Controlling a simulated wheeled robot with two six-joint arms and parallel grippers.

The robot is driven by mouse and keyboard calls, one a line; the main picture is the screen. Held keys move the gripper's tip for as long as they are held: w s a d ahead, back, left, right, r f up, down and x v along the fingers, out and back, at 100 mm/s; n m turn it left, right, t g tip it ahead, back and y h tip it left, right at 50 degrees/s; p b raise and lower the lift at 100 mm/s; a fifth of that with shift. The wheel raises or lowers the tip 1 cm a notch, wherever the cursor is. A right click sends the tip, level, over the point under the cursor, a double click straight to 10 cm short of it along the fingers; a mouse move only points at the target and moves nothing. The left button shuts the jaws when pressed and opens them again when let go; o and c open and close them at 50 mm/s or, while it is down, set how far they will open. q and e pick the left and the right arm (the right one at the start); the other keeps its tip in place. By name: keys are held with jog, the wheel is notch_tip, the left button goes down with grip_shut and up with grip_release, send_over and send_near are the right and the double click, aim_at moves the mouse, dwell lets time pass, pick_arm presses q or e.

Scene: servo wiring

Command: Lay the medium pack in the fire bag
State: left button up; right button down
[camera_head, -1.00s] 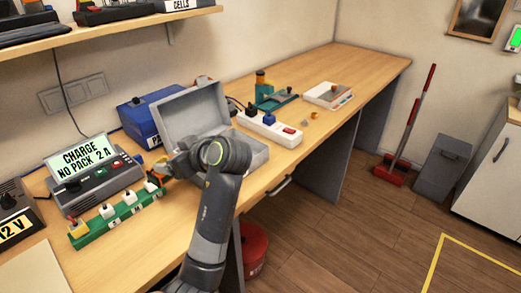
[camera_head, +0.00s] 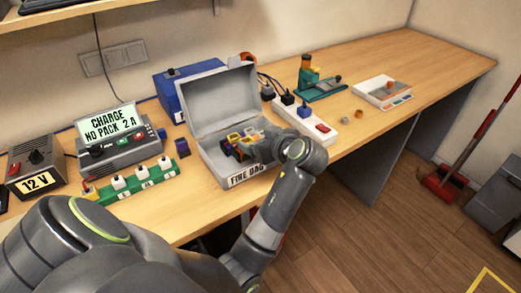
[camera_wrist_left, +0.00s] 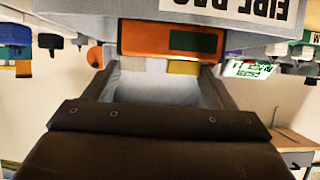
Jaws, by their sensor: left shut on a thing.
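The fire bag (camera_head: 214,103) is a grey box with its lid standing open on the bench in the head view. Its front label (camera_head: 247,174) reads FIRE BAG, and shows upside down in the left wrist view (camera_wrist_left: 235,9). My left gripper (camera_head: 257,148) is at the bag's open top, partly hidden by my own wrist. In the left wrist view its fingers (camera_wrist_left: 168,66) are shut on an orange pack (camera_wrist_left: 145,38) with a dark green panel, taken as the medium pack. Yellow, orange and purple parts (camera_head: 240,138) show at the bag's opening; their contact is unclear. My right gripper is out of view.
A charger (camera_head: 113,140) reading NO PACK and a green strip (camera_head: 135,188) with white plugs stand left of the bag. A small purple block (camera_head: 182,147) stands beside it. A white power strip (camera_head: 307,125) is close on the right. The far right bench is mostly clear.

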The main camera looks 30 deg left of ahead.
pick_arm(q)
notch_tip(320, 180, down, 3)
jog(key=shift+w+f, duration=0.1)
jog(key=shift+f, duration=0.45)
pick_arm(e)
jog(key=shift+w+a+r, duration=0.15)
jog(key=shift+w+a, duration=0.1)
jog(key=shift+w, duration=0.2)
pick_arm(q)
jog(key=o, duration=0.9)
jog(key=shift+f, duration=0.2)
jog(key=o, duration=0.5)
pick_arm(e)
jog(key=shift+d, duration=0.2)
pick_arm(q)
jog(key=shift+r, duration=0.2)
jog(key=shift+r, duration=0.1)
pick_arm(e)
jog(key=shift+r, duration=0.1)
